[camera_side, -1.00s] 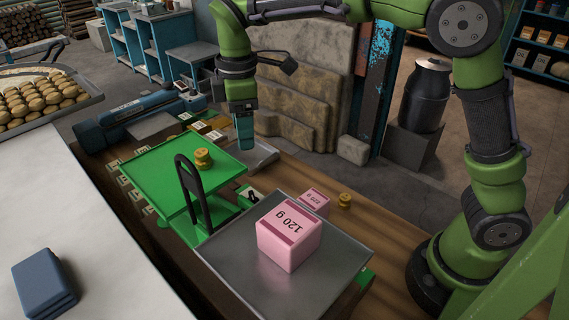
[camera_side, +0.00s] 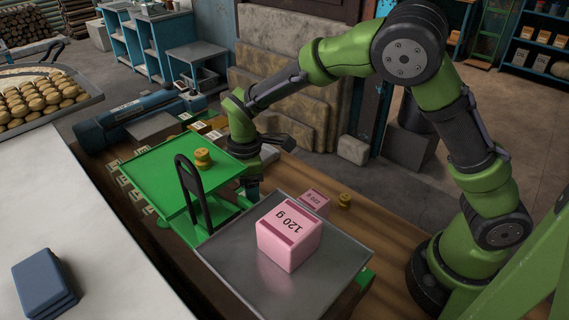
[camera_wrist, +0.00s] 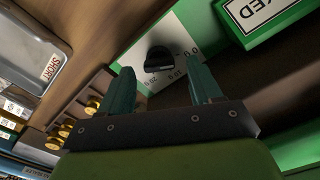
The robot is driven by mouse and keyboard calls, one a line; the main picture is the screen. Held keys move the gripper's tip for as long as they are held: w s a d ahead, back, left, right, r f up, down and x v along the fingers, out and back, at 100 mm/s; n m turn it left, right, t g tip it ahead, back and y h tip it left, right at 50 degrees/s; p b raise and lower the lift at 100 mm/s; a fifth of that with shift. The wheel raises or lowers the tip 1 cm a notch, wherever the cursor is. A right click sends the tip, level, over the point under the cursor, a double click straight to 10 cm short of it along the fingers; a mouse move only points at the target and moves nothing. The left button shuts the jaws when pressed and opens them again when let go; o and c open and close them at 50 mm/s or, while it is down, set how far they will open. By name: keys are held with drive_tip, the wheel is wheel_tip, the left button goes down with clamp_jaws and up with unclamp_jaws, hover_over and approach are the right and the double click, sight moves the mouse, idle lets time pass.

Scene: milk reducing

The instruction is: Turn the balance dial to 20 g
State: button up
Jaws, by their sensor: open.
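The balance dial is a black knob (camera_wrist: 159,60) on a white plate with printed numbers, between my fingertips in the wrist view. The numbers are partly legible, and I cannot read the setting surely. My gripper (camera_wrist: 160,66) is open, one finger on each side of the knob; contact is unclear. In the side view my gripper (camera_side: 252,188) is low behind the balance and hides the dial. The balance has a green plate (camera_side: 165,185) with a brass weight (camera_side: 203,158) and a grey pan (camera_side: 235,255) with a pink 120 g box (camera_side: 289,237).
A smaller pink box (camera_side: 315,199) and a brass weight (camera_side: 344,201) stand behind the grey pan. The wrist view shows brass weights (camera_wrist: 92,108) in a wooden holder, a grey tray (camera_wrist: 60,52) labelled SHORT, and a green labelled block (camera_wrist: 236,32).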

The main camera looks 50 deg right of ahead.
drive_tip(key=shift+f, duration=0.35)
drive_tip(key=shift+c, duration=0.5)
drive_tip(key=c, duration=0.9)
drive_tip(key=shift+c, duration=0.2)
